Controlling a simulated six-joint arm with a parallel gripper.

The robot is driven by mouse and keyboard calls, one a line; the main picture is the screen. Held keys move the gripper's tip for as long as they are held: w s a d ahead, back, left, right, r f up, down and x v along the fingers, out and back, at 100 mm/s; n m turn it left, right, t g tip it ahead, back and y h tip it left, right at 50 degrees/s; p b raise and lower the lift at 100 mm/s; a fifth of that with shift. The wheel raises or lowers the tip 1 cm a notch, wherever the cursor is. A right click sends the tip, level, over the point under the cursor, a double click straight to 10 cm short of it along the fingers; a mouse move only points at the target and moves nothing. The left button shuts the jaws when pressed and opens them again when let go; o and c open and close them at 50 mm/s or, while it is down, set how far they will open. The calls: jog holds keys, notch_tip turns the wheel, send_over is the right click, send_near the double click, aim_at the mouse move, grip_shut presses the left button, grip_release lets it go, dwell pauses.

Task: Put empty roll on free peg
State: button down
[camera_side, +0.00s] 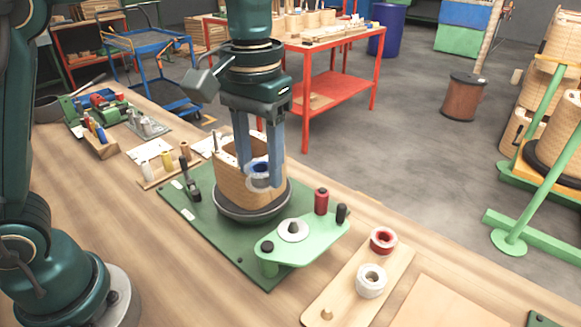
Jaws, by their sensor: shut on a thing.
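My gripper (262,182) points straight down, its two long blue-grey fingers shut on a small pale roll with a blue core (260,170). I take this for the empty roll; the fingers partly hide it. It shows against the tan wound coil (229,182) on a dark round turntable (252,213); whether they touch I cannot tell. A wooden peg board (343,303) lies at the lower right. It bears a red roll (383,240), a white roll (371,280) and a bare short peg (327,314) at its near end.
A green base plate (216,241) carries the turntable. To its right a light green arm (322,240) bears a pale disc (293,229), a red cylinder (321,200) and a black knob (341,213), between my gripper and the peg board. Tools and small racks stand at left.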

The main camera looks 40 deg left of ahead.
jog(key=d+f, duration=0.3)
jog(key=d, duration=0.4)
jog(key=m, duration=0.1)
send_near(328, 310)
jog(key=shift+f, duration=2.3)
jog(key=shift+f, duration=0.65)
jog(key=shift+f, duration=0.25)
jog(key=shift+f, duration=0.2)
jog(key=shift+f, duration=0.3)
